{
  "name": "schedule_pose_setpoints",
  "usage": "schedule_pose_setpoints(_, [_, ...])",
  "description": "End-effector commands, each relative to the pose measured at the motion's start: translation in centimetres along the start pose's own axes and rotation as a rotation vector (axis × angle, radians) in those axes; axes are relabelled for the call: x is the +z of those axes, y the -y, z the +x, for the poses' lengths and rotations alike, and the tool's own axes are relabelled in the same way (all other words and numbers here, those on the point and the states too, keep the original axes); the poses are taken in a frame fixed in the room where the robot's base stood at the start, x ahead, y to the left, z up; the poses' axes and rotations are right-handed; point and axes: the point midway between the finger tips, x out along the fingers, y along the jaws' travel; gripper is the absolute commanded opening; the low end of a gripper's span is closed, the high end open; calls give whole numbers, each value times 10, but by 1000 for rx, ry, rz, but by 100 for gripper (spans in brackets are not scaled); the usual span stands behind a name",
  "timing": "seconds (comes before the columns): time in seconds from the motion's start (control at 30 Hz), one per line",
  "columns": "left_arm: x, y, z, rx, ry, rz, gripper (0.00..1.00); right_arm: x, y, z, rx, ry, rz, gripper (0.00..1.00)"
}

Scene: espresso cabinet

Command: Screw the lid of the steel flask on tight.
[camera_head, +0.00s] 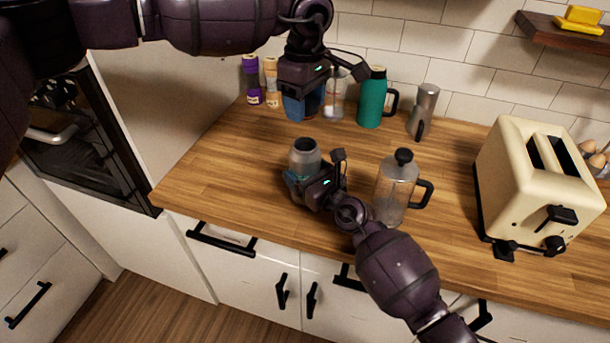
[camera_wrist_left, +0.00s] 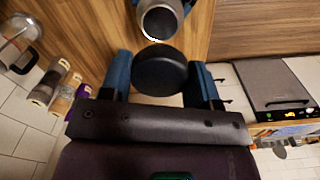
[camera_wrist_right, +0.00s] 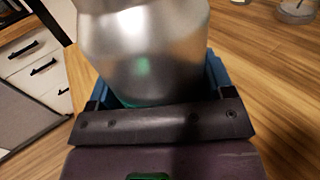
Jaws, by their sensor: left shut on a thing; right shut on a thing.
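The steel flask (camera_head: 304,157) stands upright on the wooden counter, its top open. My right gripper (camera_head: 305,183) is shut around its lower body; the flask fills much of the right wrist view (camera_wrist_right: 145,45). My left gripper (camera_head: 304,106) is higher and farther back, shut on the round black lid (camera_wrist_left: 160,70). In the left wrist view the lid sits between the blue fingers, and the flask's open mouth (camera_wrist_left: 160,22) shows beyond it, apart from the lid. In the head view the lid is hidden by the gripper.
A French press (camera_head: 396,188) stands close to the right of my right gripper. A green flask (camera_head: 372,98), a grey grinder-like cylinder (camera_head: 424,112) and purple and tan containers (camera_head: 251,82) stand along the back. A cream toaster (camera_head: 535,190) is at right. The counter left of the steel flask is clear.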

Motion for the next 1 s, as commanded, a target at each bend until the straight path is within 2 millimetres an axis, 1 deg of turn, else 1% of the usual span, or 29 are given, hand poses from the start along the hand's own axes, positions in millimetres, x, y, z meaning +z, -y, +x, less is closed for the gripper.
schedule_pose_setpoints(0.13, [0, 0, 10, -2, 1, 0, 30, 0, 0, 0, 0, 0, 0, 32])
schedule_pose_setpoints(0.4, [1, 0, 42, -1, 1, -1, 30, 0, 0, 0, 0, 0, 0, 32])
schedule_pose_setpoints(0.5, [1, 0, 49, -1, 0, 0, 30, 0, 0, 0, 0, 0, 0, 32])
schedule_pose_setpoints(1.0, [0, 0, 50, 0, -1, 0, 30, 0, 0, 0, 0, 0, -1, 32])
